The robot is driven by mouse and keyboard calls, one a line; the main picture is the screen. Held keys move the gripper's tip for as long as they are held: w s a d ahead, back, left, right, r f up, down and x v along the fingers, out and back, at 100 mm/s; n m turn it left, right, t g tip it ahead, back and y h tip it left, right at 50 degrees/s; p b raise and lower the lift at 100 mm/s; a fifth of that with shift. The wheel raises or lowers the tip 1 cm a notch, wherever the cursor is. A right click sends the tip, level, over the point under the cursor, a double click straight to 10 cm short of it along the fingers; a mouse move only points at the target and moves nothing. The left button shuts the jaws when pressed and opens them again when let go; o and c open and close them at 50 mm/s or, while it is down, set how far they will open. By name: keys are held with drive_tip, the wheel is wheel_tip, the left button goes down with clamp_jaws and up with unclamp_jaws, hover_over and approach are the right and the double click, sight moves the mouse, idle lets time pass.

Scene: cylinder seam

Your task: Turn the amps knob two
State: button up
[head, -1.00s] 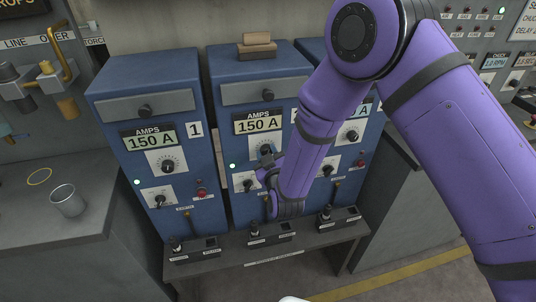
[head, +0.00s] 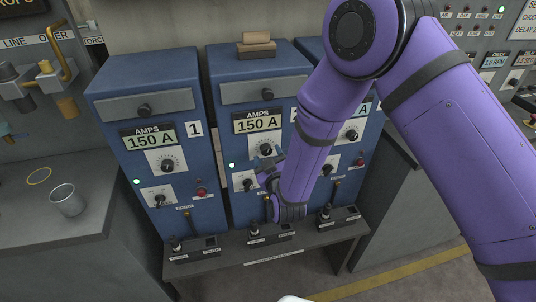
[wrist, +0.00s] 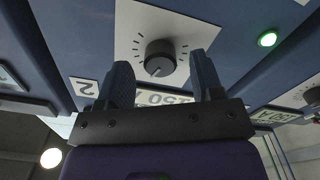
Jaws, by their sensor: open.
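The middle blue power unit (head: 222,92) has an AMPS display (head: 257,122) reading 150 A. In the wrist view, which is upside down, its black amps knob (wrist: 160,57) sits on a white dial plate (wrist: 138,25), with the inverted display (wrist: 160,98) below and an inverted number 2 plate (wrist: 84,87) at left. My gripper (wrist: 162,66) is open, one finger on each side of the knob in that view; I cannot tell whether either touches it.
A similar unit 1 (head: 108,105) stands at left, also at 150 A; my arm partly covers another unit at right. A smaller knob (head: 247,183) and a green lamp (wrist: 267,39) are nearby. A metal cup (head: 67,200) stands on the left bench.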

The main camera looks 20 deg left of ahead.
drive_tip(key=v, duration=0.9)
drive_tip(key=shift+s+d, duration=0.1)
drive_tip(key=shift+d, duration=0.05)
drive_tip(key=w+d+r+m+g+h, duration=0.1)
drive_tip(key=w+d+r+m, duration=0.1)
drive_tip(key=w+d+r, duration=0.4)
drive_tip(key=w+d+r+m+g+h, duration=0.1)
drive_tip(key=w+d+r, duration=0.15)
drive_tip(key=r, duration=0.55)
drive_tip(key=d+r+m+g+h, duration=0.2)
drive_tip(key=d+r+m+g, duration=0.1)
drive_tip(key=d+r, duration=0.8)
drive_tip(key=s+d+r+m+g+h, duration=0.1)
drive_tip(key=s+d+r+h, duration=0.15)
drive_tip(key=s+d, duration=0.35)
drive_tip(key=s+d+r+m+g+h, duration=0.1)
drive_tip(key=s+d+r, duration=0.25)
drive_tip(key=d, duration=0.45)
drive_tip(key=s+d+r+m+g+h, duration=0.1)
drive_tip(key=s+d, duration=0.4)
drive_tip(key=s, duration=0.3)
drive_tip(key=s+d+r+m+g, duration=0.2)
drive_tip(key=s+d, duration=0.2)
drive_tip(key=s, duration=0.3)
drive_tip(key=shift+s+d+m+h, duration=0.3)
drive_tip(key=shift+s+d+h, duration=0.05)
drive_tip(key=shift+s+d, duration=0.05)
